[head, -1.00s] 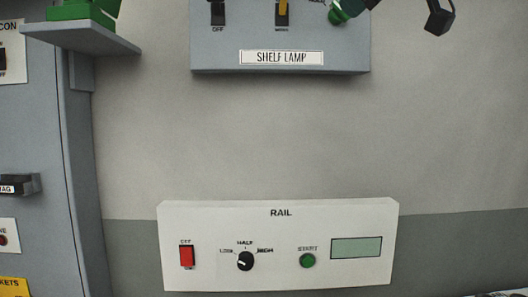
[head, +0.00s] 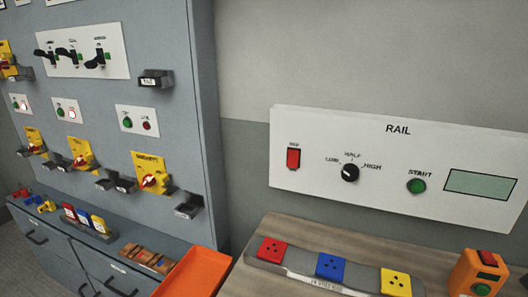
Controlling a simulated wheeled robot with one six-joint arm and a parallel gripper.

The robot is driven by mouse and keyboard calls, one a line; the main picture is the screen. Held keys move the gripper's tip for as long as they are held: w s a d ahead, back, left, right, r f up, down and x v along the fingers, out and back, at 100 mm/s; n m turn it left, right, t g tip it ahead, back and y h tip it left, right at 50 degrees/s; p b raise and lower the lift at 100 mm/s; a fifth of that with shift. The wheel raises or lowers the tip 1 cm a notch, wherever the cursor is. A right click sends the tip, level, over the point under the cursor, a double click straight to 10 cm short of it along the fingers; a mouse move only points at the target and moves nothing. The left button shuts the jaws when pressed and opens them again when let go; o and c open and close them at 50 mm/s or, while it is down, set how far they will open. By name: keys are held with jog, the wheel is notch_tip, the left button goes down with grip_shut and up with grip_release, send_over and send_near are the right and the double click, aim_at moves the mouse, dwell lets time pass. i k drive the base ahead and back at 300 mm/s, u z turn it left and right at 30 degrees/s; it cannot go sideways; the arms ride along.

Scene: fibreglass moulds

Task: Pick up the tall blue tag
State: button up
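No blue tag can be made out with certainty. In the head view, a small rack (head: 88,228) on the grey cabinet ledge at lower left holds several upright red, blue and yellow pieces with pale faces. They are too small to tell which, if any, is the tall blue tag. A few smaller red, blue and yellow pieces (head: 40,203) lie left of the rack. My gripper is not in view.
An orange tray (head: 193,272) stands right of the ledge. A wooden table (head: 275,225) carries a strip with red, blue (head: 331,267) and yellow socket blocks, and an orange switch box (head: 478,275). A RAIL panel (head: 400,165) is on the wall; a grey switch cabinet (head: 190,60) stands left.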

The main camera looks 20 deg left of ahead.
aim_at(84, 218)
jog(key=u, duration=1.9)
jog(key=k, duration=0.35)
jog(key=u, duration=1.2)
jog(key=i, duration=1.85)
jog(key=u, duration=0.35)
jog(key=i, duration=1.55)
jog(key=z, duration=0.85)
jog(key=i, duration=0.8)
jog(key=z, duration=1.6)
jog(key=i, duration=0.65)
jog(key=z, duration=0.45)
